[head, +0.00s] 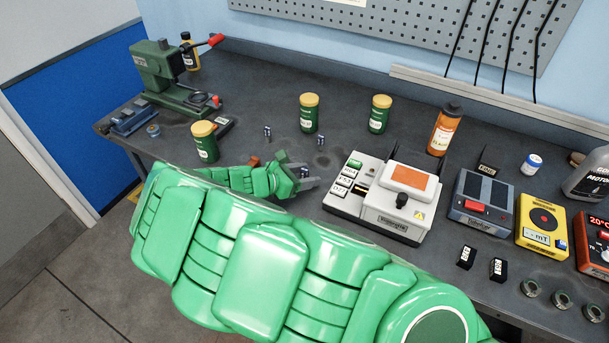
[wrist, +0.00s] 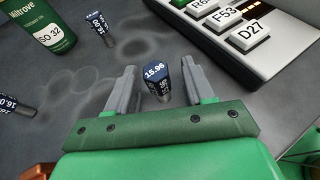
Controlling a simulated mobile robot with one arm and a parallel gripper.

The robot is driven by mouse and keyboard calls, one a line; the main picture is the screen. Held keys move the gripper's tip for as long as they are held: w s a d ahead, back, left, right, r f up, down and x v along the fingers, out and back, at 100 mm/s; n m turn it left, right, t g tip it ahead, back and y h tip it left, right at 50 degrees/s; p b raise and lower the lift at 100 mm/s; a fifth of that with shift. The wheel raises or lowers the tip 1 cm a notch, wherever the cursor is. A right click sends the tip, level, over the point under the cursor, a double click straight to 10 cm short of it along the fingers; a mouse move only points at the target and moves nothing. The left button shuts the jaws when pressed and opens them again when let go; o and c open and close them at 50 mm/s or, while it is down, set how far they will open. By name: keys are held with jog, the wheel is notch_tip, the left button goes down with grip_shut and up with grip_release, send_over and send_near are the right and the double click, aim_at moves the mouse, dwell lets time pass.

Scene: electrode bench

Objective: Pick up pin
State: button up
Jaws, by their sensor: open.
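A small pin (wrist: 157,78) with a dark blue head labelled 15.96 stands on the dark bench in the wrist view. My gripper (wrist: 158,82) is open, with one grey finger on each side of this pin; gaps show on both sides. In the head view my gripper (head: 308,178) is low over the bench, left of the white device. A second pin (wrist: 99,27) stands farther off, beside a green jar, and also shows in the head view (head: 320,142). A third pin (wrist: 14,104) is at the left edge of the wrist view. The task does not say which pin.
A white device with labelled keys (head: 390,196) stands close right of my gripper. Green jars with yellow lids (head: 309,114) stand behind it. A green press (head: 168,75) is at the far left. Meters (head: 482,200) and an orange bottle (head: 444,132) are to the right.

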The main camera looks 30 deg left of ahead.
jog(key=shift+x, duration=1.05)
jog(key=shift+c, duration=0.3)
grip_shut()
